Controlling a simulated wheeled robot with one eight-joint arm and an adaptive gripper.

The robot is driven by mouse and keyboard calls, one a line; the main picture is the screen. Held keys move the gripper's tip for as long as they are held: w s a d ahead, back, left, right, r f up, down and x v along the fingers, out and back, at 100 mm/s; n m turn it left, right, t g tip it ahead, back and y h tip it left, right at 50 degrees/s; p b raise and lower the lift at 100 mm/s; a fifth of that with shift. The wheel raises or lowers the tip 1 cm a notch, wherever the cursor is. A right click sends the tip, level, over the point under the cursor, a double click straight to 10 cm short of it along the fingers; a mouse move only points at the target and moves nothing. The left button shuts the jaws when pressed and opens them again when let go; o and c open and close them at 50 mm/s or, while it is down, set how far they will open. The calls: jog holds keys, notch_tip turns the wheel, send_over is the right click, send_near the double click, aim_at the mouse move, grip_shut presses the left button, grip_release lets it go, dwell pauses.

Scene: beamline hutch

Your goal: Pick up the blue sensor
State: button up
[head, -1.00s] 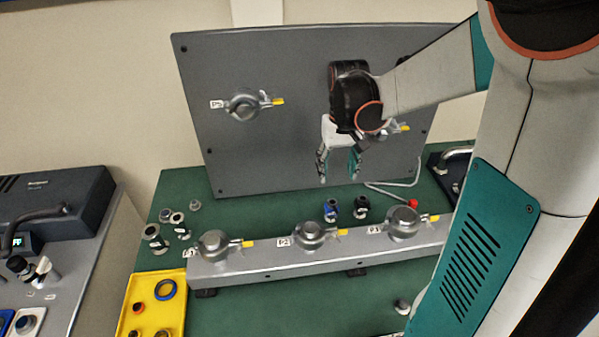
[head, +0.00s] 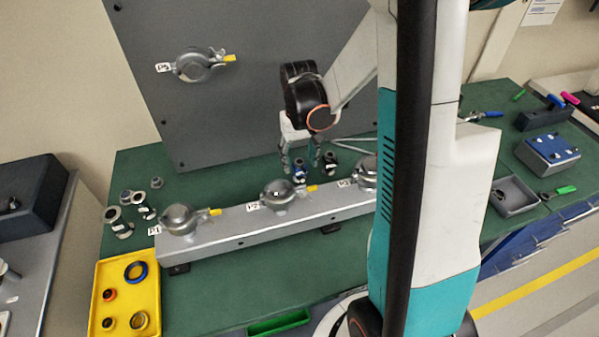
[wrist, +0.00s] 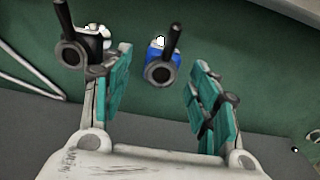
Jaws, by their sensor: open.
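The blue sensor (head: 299,173) stands on the green bench behind the grey rail in the head view. In the wrist view the blue sensor (wrist: 157,52) shows a blue body with a dark round end and a black stem, ahead of and between the teal finger pads. My gripper (head: 301,164) points down over it, open and empty; its fingers (wrist: 158,64) are apart in the wrist view. In the head view the fingers partly cover the sensor. A similar black sensor (head: 331,163) stands just to the right; it also shows in the wrist view (wrist: 91,38), by the left finger.
The grey rail (head: 240,228) with several clamps stands in front of the sensor. A tall grey panel (head: 250,120) rises behind. A bent metal rod (wrist: 28,75) lies near the black sensor. A yellow tray (head: 112,275) is at front left.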

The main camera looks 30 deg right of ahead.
notch_tip(320, 180, down, 3)
jog(key=shift+r, duration=0.2)
jog(key=shift+c, duration=0.6)
jog(key=c, duration=1.1)
jog(key=shift+r, duration=0.2)
